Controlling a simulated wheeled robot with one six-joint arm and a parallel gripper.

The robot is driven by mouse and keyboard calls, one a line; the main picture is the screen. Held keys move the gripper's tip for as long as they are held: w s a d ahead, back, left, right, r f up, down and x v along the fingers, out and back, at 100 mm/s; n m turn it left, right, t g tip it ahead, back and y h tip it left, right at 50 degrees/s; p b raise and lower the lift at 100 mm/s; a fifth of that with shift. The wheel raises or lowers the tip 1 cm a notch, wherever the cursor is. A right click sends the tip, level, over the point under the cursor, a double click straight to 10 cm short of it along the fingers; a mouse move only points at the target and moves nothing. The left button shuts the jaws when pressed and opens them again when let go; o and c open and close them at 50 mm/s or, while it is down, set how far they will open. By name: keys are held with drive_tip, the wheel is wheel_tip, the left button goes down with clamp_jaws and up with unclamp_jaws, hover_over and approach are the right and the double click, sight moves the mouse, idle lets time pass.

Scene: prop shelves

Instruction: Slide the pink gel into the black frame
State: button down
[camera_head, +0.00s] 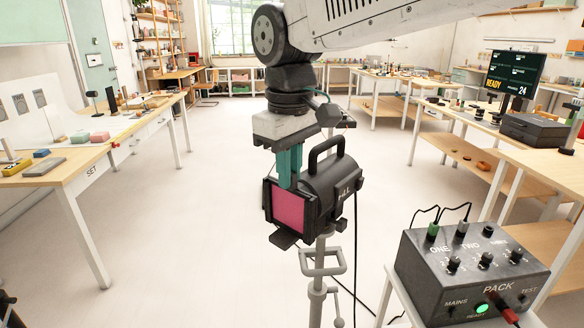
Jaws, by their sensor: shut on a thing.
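The pink gel (288,208) is a flat, upright square panel at the front of a black lamp (330,187). The black frame (266,199) shows as dark edging around the gel at the lamp's front. My gripper (289,168) points straight down above it, its teal fingers shut on the gel's top edge. The fingers hide part of the top of the gel and frame. I cannot tell how deep the gel sits in the frame.
The lamp has a top handle and stands on a grey stand (318,275). A control box (470,270) with knobs and a green light sits at the lower right. Work tables line both sides, with a left table (70,180) holding small items. The floor between is clear.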

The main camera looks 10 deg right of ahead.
drive_tip(key=c, duration=1.3)
unclamp_jaws()
drive_tip(key=shift+c, duration=0.2)
wheel_tip(320, 180, up, 8)
drive_tip(key=shift+s+f, duration=0.1)
drive_tip(key=shift+s, duration=0.05)
drive_tip(key=shift+a, duration=0.1)
drive_tip(key=s+d+f+m, duration=0.8)
drive_tip(key=s+d+f, duration=0.8)
drive_tip(key=s+d, duration=0.3)
drive_tip(key=shift+s+d+f+m+t, duration=0.2)
drive_tip(key=shift+d+f+m+t, duration=0.15)
drive_tip(key=shift+d, duration=0.7)
